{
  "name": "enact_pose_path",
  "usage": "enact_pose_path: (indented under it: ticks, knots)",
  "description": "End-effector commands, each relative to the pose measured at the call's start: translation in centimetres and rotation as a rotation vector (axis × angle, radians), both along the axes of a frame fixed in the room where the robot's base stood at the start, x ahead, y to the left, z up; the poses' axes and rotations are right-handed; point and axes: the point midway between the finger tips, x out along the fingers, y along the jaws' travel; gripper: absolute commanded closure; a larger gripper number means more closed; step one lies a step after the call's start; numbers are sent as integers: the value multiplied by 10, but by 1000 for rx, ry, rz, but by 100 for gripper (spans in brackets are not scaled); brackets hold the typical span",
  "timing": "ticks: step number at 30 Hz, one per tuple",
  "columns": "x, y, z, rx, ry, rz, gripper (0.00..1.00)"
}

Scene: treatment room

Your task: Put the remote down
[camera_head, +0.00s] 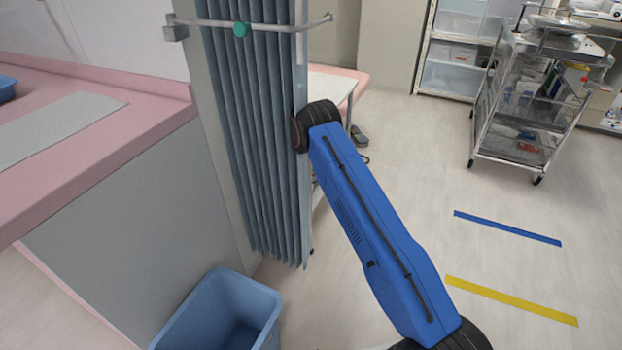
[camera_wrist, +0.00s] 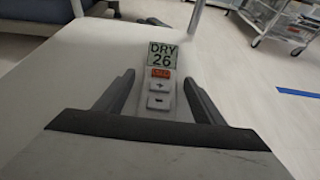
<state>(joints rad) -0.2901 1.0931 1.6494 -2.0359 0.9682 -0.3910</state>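The remote (camera_wrist: 160,82) is a small white handset with a display reading "DRY 26", an orange button and two grey buttons. It appears to lie face up on a white tabletop (camera_wrist: 100,62) in the wrist view. My gripper (camera_wrist: 159,77) is open, with one dark finger on each side of the remote and a visible gap at both sides. Whether the fingertips reach down to the tabletop is hard to tell. In the head view my gripper and the remote are hidden behind my blue arm and the curtain.
A grey-blue curtain (camera_head: 262,130) hangs close beside my arm. A pink-topped counter (camera_head: 150,115) and a blue bin (camera_head: 225,310) are at left. A metal trolley (camera_head: 530,100) stands at the back right. The floor at right is clear, with blue and yellow tape strips.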

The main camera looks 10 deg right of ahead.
Motion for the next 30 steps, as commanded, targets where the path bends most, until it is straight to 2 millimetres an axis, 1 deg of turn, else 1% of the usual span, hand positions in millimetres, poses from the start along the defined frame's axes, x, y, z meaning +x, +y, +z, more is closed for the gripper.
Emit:
enact_pose_path:
  ticks: [7,11,14,24,30]
  knots:
    - [0,0,0,0,0,0,38]
    - [-1,1,5,1,-1,0,38]
    - [-10,8,10,0,0,1,38]
    - [-59,43,34,-1,-1,2,38]
    - [-80,58,45,1,-1,1,38]
